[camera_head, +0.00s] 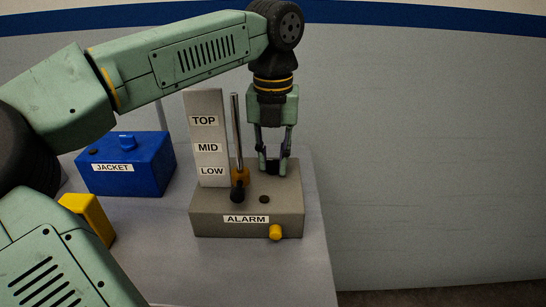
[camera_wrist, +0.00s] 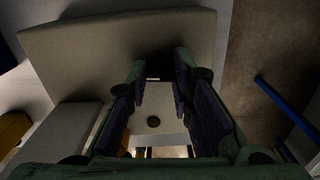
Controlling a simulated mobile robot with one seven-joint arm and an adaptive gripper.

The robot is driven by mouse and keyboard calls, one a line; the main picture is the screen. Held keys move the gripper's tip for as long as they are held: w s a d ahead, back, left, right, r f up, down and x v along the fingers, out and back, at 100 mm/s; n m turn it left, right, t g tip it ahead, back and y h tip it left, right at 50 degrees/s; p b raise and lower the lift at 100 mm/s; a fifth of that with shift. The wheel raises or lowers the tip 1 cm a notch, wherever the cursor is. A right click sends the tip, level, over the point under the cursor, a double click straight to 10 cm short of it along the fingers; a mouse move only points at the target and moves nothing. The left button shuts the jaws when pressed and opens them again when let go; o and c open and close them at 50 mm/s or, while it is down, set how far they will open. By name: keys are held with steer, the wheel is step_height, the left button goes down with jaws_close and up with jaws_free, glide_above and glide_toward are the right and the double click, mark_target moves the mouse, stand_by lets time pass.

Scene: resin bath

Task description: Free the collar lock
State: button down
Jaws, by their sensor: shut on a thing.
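The ALARM box (camera_head: 225,215) is grey and carries an upright plate marked TOP, MID and LOW (camera_head: 209,130). A thin metal rod (camera_head: 236,130) stands in front of the plate. A yellow-brown collar (camera_head: 241,174) sits on the rod near LOW, with a black knob (camera_head: 237,194) at its front. My gripper (camera_head: 272,165) points down over the box top, just right of the collar, shut on a small dark piece there. What that piece is cannot be made out. In the wrist view my fingers (camera_wrist: 158,92) frame a pale surface with a dark round spot.
A blue JACKET box (camera_head: 128,178) stands to the left on the grey table (camera_head: 165,240). A yellow block (camera_head: 88,217) lies nearer, beside my arm. A yellow knob (camera_head: 275,232) sticks out of the ALARM box's front. The table's right edge is close to the box.

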mark_target(271, 160)
steer(key=shift+n, duration=0.6)
steer(key=c, duration=1.4)
jaws_free()
steer(key=shift+d, duration=0.15)
steer(key=shift+r, duration=0.1)
steer(key=shift+r, duration=0.25)
step_height(271, 160, up, 11)
steer(key=shift+a+r, duration=0.15)
steer(key=shift+a, duration=0.15)
